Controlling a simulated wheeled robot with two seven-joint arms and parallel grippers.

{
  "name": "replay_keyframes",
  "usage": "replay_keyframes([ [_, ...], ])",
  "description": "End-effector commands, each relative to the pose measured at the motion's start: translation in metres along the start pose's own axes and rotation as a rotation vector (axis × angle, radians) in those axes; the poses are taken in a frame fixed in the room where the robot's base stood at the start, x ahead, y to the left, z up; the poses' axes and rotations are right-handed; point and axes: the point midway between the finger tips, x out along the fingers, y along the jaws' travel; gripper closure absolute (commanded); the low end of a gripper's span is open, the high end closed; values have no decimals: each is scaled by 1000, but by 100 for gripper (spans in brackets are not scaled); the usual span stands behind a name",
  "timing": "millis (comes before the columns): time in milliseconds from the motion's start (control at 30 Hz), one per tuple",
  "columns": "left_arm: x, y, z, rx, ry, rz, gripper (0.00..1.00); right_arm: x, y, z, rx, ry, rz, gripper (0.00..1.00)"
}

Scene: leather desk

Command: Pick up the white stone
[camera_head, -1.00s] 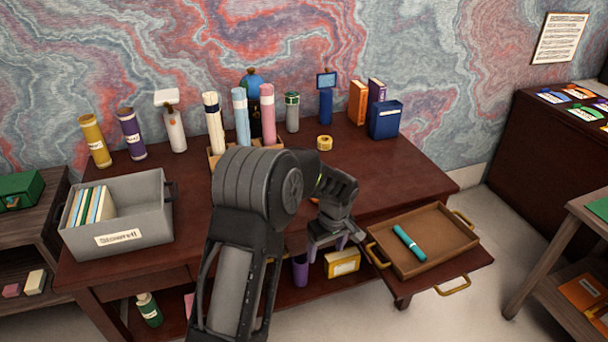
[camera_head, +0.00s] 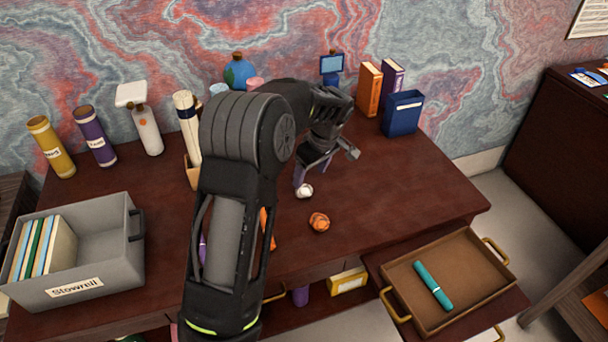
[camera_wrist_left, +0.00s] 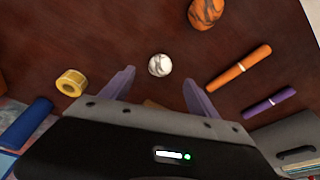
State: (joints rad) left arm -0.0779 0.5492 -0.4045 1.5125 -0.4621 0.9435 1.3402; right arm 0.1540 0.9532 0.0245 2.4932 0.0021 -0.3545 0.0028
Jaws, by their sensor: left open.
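The white stone (camera_head: 304,191) is a small round pale thing on the dark red desk. In the left wrist view the white stone (camera_wrist_left: 160,65) shows grey veins and lies just beyond my fingertips, between their lines. My left gripper (camera_head: 310,172) is above and just behind the stone, pointing down. In the wrist view its two purple fingers (camera_wrist_left: 155,85) are spread wide with nothing between them. An orange veined stone (camera_head: 319,222) lies to the right and nearer the desk front. My right gripper is not in view.
The wrist view shows a yellow tape roll (camera_wrist_left: 71,82), an orange marker (camera_wrist_left: 239,68) and a purple marker (camera_wrist_left: 269,103) around the stone. A grey bin (camera_head: 120,232) stands at left. A brown tray (camera_head: 480,262) with a teal marker is at right.

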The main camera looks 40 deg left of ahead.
Motion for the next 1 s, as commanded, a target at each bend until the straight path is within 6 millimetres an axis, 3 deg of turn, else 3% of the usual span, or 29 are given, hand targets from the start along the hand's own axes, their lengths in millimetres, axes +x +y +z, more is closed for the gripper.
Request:
replay_keyframes([
  [333, 1, 0, 0, 1, -1, 0, 31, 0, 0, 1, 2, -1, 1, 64],
  [600, 24, 0, 0, 1, -1, -2, 31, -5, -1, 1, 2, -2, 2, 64],
  [1000, 31, -1, -1, 1, -1, -3, 31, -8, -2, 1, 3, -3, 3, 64],
])
